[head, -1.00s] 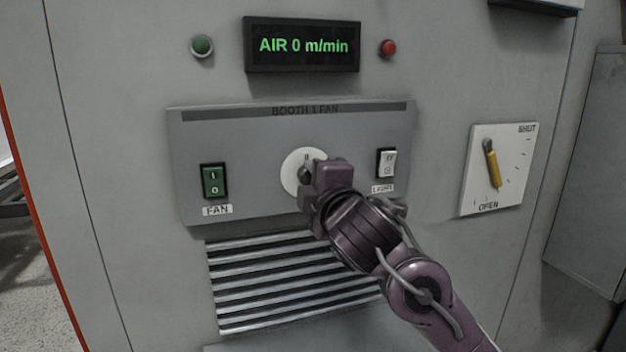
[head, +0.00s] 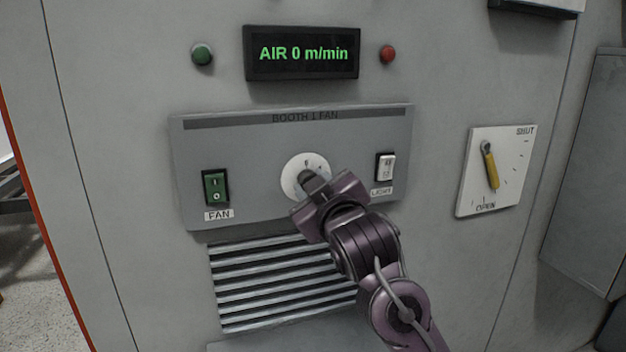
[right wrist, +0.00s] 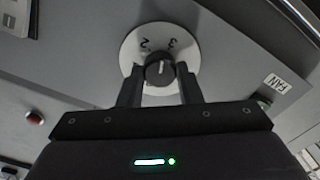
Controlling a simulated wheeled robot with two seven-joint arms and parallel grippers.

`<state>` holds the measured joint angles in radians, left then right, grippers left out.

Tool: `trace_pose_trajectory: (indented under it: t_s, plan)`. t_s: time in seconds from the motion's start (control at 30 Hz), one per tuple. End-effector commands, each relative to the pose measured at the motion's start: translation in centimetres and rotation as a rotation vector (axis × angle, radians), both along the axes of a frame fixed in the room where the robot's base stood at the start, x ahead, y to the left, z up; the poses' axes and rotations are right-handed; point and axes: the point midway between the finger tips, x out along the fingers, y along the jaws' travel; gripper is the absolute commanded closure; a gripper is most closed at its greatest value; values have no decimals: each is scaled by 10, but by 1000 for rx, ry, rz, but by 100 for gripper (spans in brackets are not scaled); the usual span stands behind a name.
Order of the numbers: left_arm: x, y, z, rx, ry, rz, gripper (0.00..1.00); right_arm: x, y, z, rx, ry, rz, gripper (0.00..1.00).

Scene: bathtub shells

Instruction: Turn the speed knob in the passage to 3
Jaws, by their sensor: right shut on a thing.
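The dark round speed knob (head: 310,180) sits on a white dial plate (head: 291,167) in the middle of the BOOTH 1 FAN panel. In the right wrist view the knob (right wrist: 158,70) has a pale pointer line that seems to lie between the digits 2 and 3 on the dial (right wrist: 132,50). My right gripper (head: 314,187) is at the knob, turned at a slant. Its two fingers (right wrist: 160,90) are shut on the knob from both sides. The rest of the dial's scale is hidden or too small to read. My left gripper is not in view.
A green FAN switch (head: 215,187) is left of the dial, a white LIGHT switch (head: 386,167) right. A display (head: 302,53) reads AIR 0 m/min. A yellow lever (head: 490,167) is on a SHUT/OPEN plate. Vent slats (head: 280,280) lie below.

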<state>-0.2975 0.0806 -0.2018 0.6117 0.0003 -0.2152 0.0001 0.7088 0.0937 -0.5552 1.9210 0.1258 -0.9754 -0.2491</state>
Motion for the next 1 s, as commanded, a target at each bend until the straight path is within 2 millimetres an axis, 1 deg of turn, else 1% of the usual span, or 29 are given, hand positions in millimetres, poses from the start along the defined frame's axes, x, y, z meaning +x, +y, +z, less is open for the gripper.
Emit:
trace_pose_trajectory:
  t_s: [0.03,0.1,0.43,0.7,1.0]
  plan:
    - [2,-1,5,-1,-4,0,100,0,1,-1,37,20,1,91]
    - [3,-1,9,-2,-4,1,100,0,1,-1,91,36,1,91]
    - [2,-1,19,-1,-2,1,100,0,1,-2,270,95,0,91]
    - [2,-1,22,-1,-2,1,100,0,0,-2,326,113,0,91]
    - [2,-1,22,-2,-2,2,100,0,0,-3,334,115,0,91]
